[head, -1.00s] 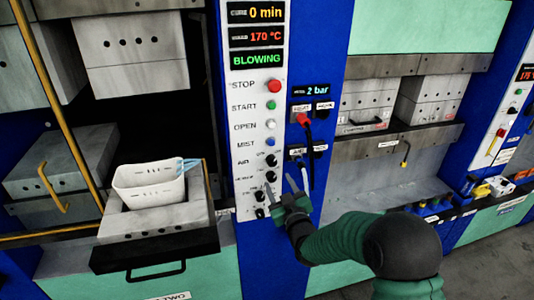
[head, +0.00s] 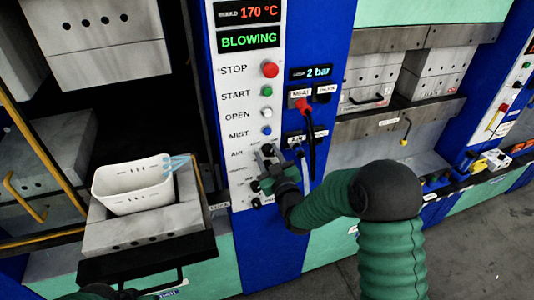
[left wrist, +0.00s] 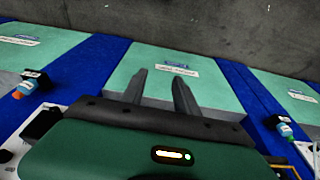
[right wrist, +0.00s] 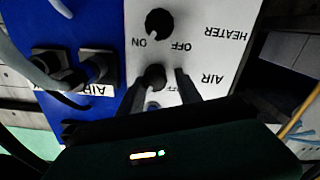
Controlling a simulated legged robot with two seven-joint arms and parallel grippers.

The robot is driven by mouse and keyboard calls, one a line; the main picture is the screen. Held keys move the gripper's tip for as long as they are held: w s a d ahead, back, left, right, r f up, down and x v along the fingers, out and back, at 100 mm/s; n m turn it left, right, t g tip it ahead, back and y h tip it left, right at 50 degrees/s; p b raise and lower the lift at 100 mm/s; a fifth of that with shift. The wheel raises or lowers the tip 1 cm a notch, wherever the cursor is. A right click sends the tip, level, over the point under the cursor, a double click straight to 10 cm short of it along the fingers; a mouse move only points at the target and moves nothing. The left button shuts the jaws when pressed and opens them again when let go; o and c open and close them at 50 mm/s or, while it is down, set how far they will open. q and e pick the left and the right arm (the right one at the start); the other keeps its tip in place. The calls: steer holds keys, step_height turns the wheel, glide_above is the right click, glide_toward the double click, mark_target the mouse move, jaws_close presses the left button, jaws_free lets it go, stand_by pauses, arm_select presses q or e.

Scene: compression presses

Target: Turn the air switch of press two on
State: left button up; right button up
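The panel of the press (head: 236,100) has a black AIR knob (right wrist: 154,76), which sits between my right fingertips in the right wrist view, with a gap on at least one side. Its ON/OFF marking is partly covered. My right gripper (right wrist: 160,80) is open at this knob; it also shows at the AIR row in the head view (head: 268,158), where it hides the knob. The HEATER knob (right wrist: 158,22) has its own ON and OFF labels. My left gripper (left wrist: 160,80) is open and empty, above a green panel.
Red STOP (head: 270,69), green START (head: 267,91) and further buttons stand above the AIR row. Hose plugs, a red one (head: 303,104) among them, sit right of the panel. A white bin (head: 133,187) rests on the drawer at left. The display (head: 248,39) reads BLOWING.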

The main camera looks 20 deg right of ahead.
steer(key=shift+w+d+f, duration=0.1)
steer(key=shift+c, duration=1.2)
steer(key=shift+d+f, duration=0.15)
steer(key=shift+d, duration=0.3)
jaws_close()
steer(key=shift+a+f+m+b, duration=0.2)
steer(key=shift+a+m+b, duration=0.1)
steer(key=shift+b, duration=0.6)
steer(key=shift+r, duration=0.2)
arm_select(q)
steer(key=shift+w+d+f, duration=0.15)
steer(key=shift+d+f, duration=0.2)
steer(key=shift+f, duration=0.35)
arm_select(e)
steer(key=shift+d, duration=0.1)
steer(key=o, duration=0.6)
jaws_free()
steer(key=shift+w, duration=0.1)
